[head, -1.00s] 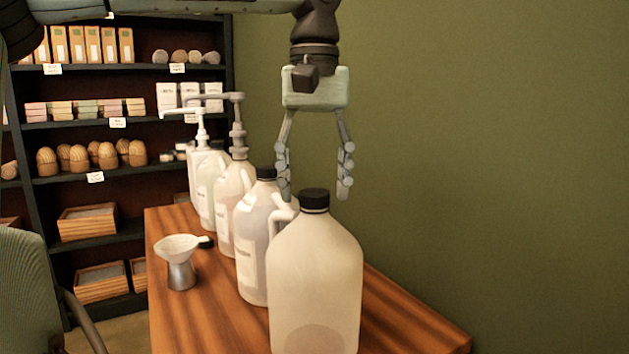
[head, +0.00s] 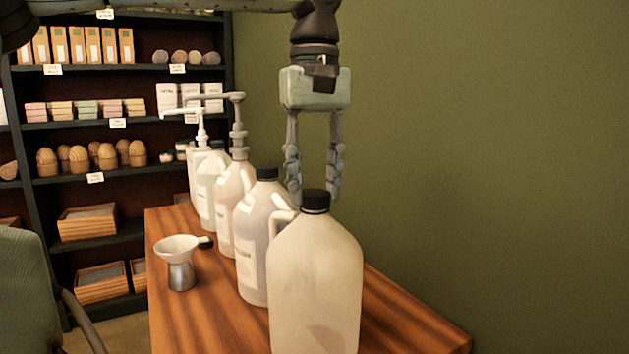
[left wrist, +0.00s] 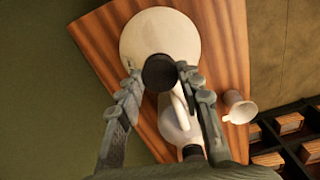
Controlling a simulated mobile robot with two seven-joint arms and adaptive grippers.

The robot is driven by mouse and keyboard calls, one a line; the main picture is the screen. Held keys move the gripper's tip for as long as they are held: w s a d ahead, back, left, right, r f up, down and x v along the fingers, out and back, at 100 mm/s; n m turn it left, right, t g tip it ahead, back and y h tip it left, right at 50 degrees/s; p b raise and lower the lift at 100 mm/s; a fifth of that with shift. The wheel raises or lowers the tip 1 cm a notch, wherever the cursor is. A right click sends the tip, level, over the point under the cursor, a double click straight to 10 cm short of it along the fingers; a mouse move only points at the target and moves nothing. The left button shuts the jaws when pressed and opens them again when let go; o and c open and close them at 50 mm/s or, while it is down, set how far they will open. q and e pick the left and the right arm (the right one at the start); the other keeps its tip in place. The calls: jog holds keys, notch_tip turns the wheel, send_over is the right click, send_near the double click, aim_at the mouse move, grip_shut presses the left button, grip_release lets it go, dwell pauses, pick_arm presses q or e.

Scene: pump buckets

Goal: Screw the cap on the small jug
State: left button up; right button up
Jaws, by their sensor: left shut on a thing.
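A pale, translucent jug (head: 315,265) stands upright at the near end of the wooden table, with a black cap (head: 315,201) on its neck. My left gripper (head: 314,192) points straight down over this jug, its fingers closed in on the cap. In the left wrist view, the cap (left wrist: 159,72) sits between the two fingertips, above the round jug shoulder (left wrist: 150,30). I cannot tell how tightly the cap is seated. A second jug (head: 262,250), also with a black cap (head: 267,174), stands just behind. My right gripper is out of view.
Pump bottles (head: 230,205) stand in a row farther back on the table (head: 205,325). A white funnel on a metal cup (head: 180,262) stands at the left, a small black piece (head: 206,242) beside it. Shelves fill the back left; a green wall (head: 500,150) lies right.

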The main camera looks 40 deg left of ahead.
pick_arm(q)
jog(key=m, duration=0.6)
jog(key=shift+f+m, duration=0.1)
jog(key=shift+m, duration=0.3)
jog(key=m, duration=0.3)
jog(key=shift+m, duration=0.4)
jog(key=m, duration=0.4)
jog(key=o, duration=1.3)
